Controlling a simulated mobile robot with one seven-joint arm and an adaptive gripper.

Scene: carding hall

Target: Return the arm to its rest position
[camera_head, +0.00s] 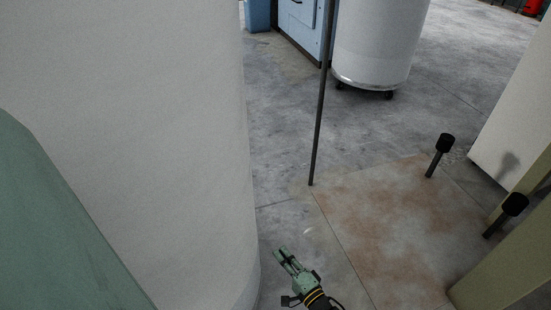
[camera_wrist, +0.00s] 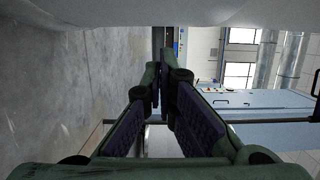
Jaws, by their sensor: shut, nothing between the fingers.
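My gripper (camera_head: 283,256) shows at the bottom middle of the head view, green with a black and yellow wrist, pointing up and to the left over the floor. It is close to the right side of a large white cylinder (camera_head: 150,130). In the wrist view my gripper's fingers (camera_wrist: 163,70) come together at their tips with nothing between them. Most of the arm is out of the frame.
A thin dark pole (camera_head: 320,110) stands ahead of the gripper. A white drum on casters (camera_head: 380,45) and a blue cabinet (camera_head: 300,25) are farther back. Two black-capped posts (camera_head: 437,155) (camera_head: 505,214) stand at right. Open concrete floor (camera_head: 275,140) lies between.

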